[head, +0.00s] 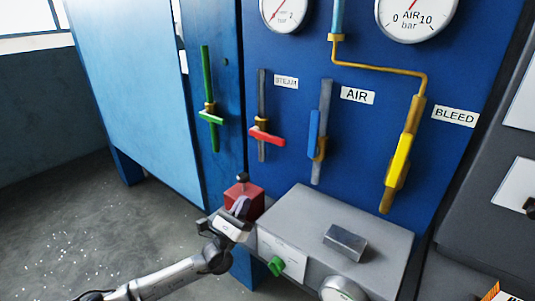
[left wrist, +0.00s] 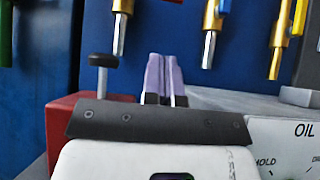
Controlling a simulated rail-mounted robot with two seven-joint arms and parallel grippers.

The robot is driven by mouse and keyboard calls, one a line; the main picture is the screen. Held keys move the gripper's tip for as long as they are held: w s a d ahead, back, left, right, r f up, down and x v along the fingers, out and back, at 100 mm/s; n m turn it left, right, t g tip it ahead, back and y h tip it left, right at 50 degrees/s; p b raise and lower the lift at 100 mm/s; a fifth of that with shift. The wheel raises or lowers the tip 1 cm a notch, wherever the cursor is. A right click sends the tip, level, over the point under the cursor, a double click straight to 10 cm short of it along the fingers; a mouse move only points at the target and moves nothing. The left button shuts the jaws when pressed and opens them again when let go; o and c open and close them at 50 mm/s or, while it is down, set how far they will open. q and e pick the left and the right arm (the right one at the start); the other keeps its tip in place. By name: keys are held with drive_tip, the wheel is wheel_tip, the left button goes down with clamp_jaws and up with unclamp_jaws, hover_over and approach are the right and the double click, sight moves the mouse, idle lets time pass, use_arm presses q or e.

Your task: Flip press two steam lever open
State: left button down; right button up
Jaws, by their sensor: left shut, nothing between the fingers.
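The red steam lever (head: 266,138) sits on a brass valve on a grey vertical pipe, beside the STEAM label (head: 286,82). It lies crosswise to its pipe, sloping slightly down to the right. My left gripper (head: 240,206) is below and left of the lever, apart from it, in front of the blue panel. Its purple fingers (left wrist: 163,79) are shut together with nothing between them. In the left wrist view the lower pipe and brass valve (left wrist: 122,8) show at the top, left of the fingers. My right gripper is not in view.
A red block with a black knob (head: 254,203) stands close beside the left gripper. A grey box (head: 375,235) juts out to the right. A green lever (head: 210,117) is crosswise; blue (head: 314,134) and yellow (head: 399,160) levers lie along their pipes.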

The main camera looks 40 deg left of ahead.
sight(273, 142)
use_arm(q)
drive_tip(key=x, duration=1.6)
drive_tip(key=shift+b, duration=0.4)
drive_tip(key=shift+y, duration=0.3)
drive_tip(key=shift+d+r+n, duration=0.1)
drive_tip(key=shift+r+n, duration=0.05)
drive_tip(key=shift+n, duration=0.45)
drive_tip(key=shift+r+n+y, duration=0.1)
drive_tip(key=shift+n+y, duration=0.2)
drive_tip(key=shift+y, duration=0.4)
